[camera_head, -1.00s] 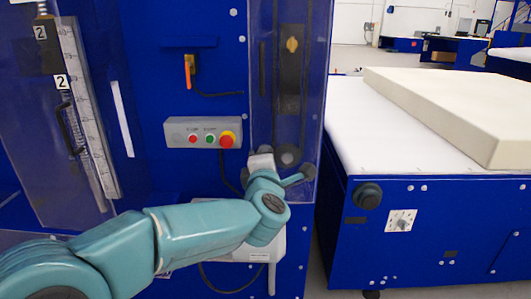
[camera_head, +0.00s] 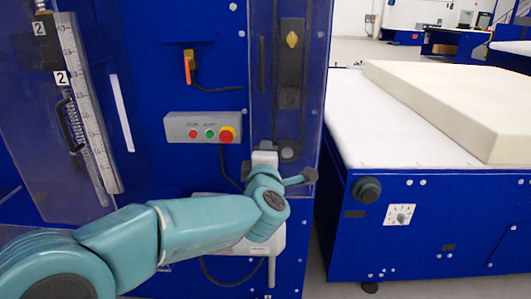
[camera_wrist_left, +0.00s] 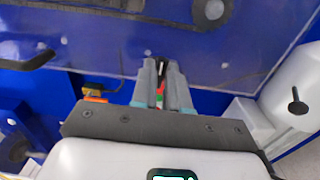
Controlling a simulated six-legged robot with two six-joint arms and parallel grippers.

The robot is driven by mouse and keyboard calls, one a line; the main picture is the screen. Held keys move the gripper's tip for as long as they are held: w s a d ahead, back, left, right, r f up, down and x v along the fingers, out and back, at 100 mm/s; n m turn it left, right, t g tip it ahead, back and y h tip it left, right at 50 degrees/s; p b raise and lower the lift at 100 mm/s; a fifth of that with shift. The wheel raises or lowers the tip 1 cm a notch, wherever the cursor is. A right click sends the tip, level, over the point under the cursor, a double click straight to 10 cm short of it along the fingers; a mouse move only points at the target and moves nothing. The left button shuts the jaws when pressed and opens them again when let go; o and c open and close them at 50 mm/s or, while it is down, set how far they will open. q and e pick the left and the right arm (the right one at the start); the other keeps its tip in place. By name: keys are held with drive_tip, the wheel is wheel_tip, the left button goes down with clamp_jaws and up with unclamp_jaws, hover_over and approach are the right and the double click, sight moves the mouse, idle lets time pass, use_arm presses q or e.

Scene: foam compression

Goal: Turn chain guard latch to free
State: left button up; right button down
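The clear chain guard (camera_head: 318,110) covers a dark chain track on the blue machine's right side. My left gripper (camera_head: 264,158) is at the guard's lower part, its fingertips hidden in the head view. In the left wrist view, the two grey fingers (camera_wrist_left: 163,62) are close together at the panel edge. A small black piece, likely the latch (camera_wrist_left: 162,72), shows between the tips, with a red and green mark (camera_wrist_left: 159,96) just below it. I cannot tell whether the fingers touch the black piece or which way it is turned. My right gripper is not in view.
A control box (camera_head: 203,127) with a red stop button is left of the guard. An orange-handled switch (camera_head: 188,67) is above it. Another clear guard with a scale (camera_head: 88,110) is at left. A foam slab (camera_head: 450,105) lies on the white-topped table (camera_head: 365,130) at right.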

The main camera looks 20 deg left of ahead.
use_arm(q)
drive_tip(key=shift+o, duration=1.2)
drive_tip(key=b+v, duration=0.1)
drive_tip(key=v, duration=1.5)
drive_tip(key=shift+s, duration=0.15)
